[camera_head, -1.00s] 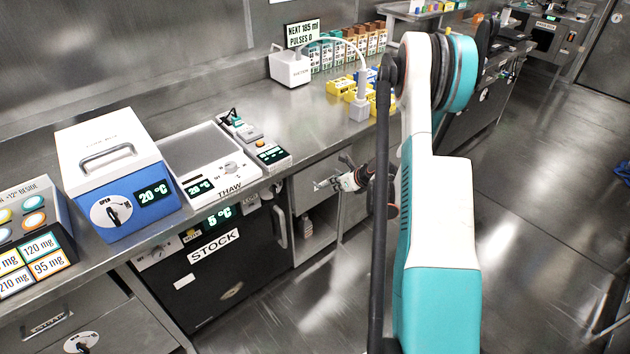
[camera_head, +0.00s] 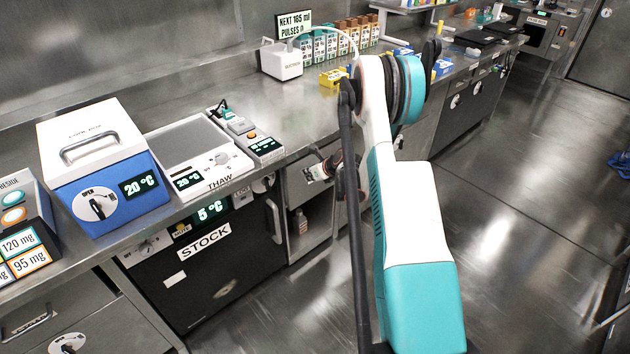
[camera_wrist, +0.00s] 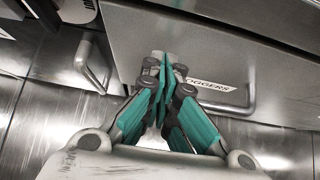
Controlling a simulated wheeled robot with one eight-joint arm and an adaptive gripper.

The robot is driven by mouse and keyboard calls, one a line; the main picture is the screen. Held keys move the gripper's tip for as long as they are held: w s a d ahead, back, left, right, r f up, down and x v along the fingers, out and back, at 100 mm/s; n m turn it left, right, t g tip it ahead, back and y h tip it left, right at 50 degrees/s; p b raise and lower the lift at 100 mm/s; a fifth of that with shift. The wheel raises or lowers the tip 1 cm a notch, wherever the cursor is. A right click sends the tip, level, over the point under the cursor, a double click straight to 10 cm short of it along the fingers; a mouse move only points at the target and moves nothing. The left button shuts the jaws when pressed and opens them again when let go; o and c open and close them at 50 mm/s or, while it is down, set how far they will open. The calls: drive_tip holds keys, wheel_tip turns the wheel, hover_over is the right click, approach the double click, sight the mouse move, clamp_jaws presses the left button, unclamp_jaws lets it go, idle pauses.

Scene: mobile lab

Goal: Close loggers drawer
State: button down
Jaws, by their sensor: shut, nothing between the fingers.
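The loggers drawer (camera_head: 303,190) is a grey metal front under the counter, just right of the black stock unit. In the wrist view the drawer front (camera_wrist: 215,55) fills the upper middle, with a white label ending in "OGGERS" and a bar handle (camera_wrist: 250,100) near its lower edge. My gripper (camera_wrist: 162,72) is shut and empty, its teal fingers pointing at the drawer front left of the label. The fingertips are at or very near the panel; contact is not clear. In the head view my gripper (camera_head: 318,171) is partly hidden by my arm. Any remaining drawer gap is hard to judge.
The black stock unit (camera_head: 225,260) stands left of the drawer; its vertical handle (camera_wrist: 92,65) is close left of my fingers. An open shelf with a bottle (camera_head: 300,222) lies below the drawer. The counter (camera_head: 300,110) overhangs it.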

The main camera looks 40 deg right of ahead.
sight(301, 167)
drive_tip(key=shift+w, duration=0.3)
drive_tip(key=w, duration=0.4)
drive_tip(key=shift+w+a, duration=0.15)
drive_tip(key=shift+a, duration=0.1)
drive_tip(key=shift+w, duration=0.35)
drive_tip(key=shift+r, duration=0.15)
drive_tip(key=shift+d, duration=0.1)
